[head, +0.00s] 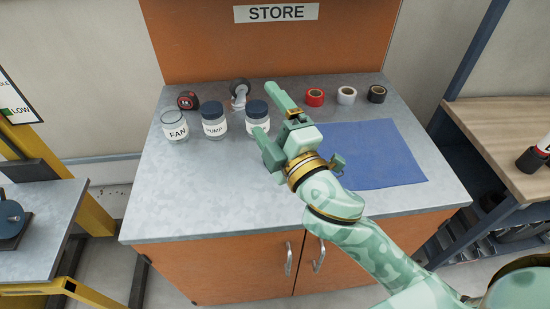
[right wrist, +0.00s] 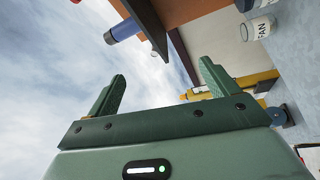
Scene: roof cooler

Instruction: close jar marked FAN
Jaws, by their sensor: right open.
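The jar marked FAN (head: 175,134) stands upright at the left of the grey counter. It is clear glass, with a white label and no lid seen on it. It also shows at the upper right of the right wrist view (right wrist: 262,28). My right gripper (head: 264,108) is open, to the right of the FAN jar and apart from it. Its fingertips are in front of a third jar (head: 257,107) with a dark lid, whose label is partly hidden. I cannot tell a loose lid for the FAN jar. My left gripper is not in view.
A dark-lidded PUMP jar (head: 213,125) stands between the FAN jar and my gripper. Behind are a red-and-black round item (head: 188,100) and a grey wheel-like item (head: 240,88). Red tape (head: 315,97), white tape (head: 346,95) and black tape (head: 377,93) stand behind a blue mat (head: 385,165). The counter's front left is clear.

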